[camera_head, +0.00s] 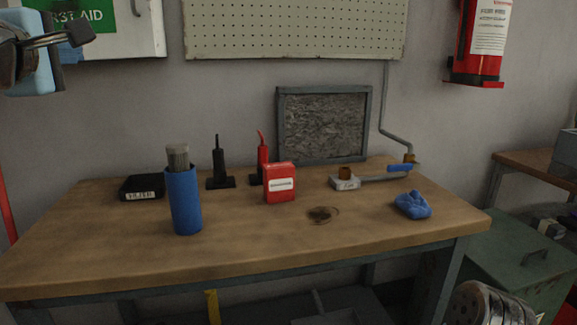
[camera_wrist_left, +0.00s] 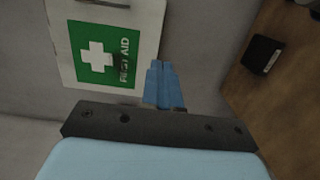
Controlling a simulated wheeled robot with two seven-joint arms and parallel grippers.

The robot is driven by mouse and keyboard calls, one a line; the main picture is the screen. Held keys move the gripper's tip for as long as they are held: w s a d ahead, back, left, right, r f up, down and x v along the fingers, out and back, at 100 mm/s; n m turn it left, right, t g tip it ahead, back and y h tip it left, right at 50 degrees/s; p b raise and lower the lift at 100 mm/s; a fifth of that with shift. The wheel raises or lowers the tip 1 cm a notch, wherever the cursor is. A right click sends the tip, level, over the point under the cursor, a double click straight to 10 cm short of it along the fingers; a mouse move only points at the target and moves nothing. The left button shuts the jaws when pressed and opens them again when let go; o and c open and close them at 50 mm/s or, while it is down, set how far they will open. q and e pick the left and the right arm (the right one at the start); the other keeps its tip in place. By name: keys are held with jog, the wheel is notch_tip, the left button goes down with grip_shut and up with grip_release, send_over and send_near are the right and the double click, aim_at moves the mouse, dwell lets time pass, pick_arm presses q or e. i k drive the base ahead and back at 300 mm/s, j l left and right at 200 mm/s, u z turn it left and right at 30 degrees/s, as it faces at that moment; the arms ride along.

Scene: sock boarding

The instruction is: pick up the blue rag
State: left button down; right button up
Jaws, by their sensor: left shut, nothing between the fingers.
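The blue rag (camera_head: 413,205) lies crumpled on the right end of the wooden workbench (camera_head: 110,240), near its front right corner. My left gripper (camera_head: 82,33) is raised at the upper left of the head view, in front of the first aid cabinet and far from the rag. It is shut and empty. Its blue fingers (camera_wrist_left: 163,84) show in the left wrist view against the wall and cabinet. The rag does not show in the left wrist view. A metallic round part at the lower right of the head view may belong to my right arm; no right fingertips show.
A blue cylinder (camera_head: 184,205), a red box (camera_head: 280,183), a black box (camera_head: 141,188) and black and red upright tools stand on the bench. A grey fitting with a blue-handled lever (camera_head: 403,168) lies behind the rag. A dark stain (camera_head: 322,214) is left of it. A green chest (camera_head: 520,250) stands right.

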aim_at(412, 203)
jog(key=k+l, duration=0.15)
jog(key=k, duration=0.45)
jog(key=k+l, duration=0.2)
jog(key=k, duration=0.35)
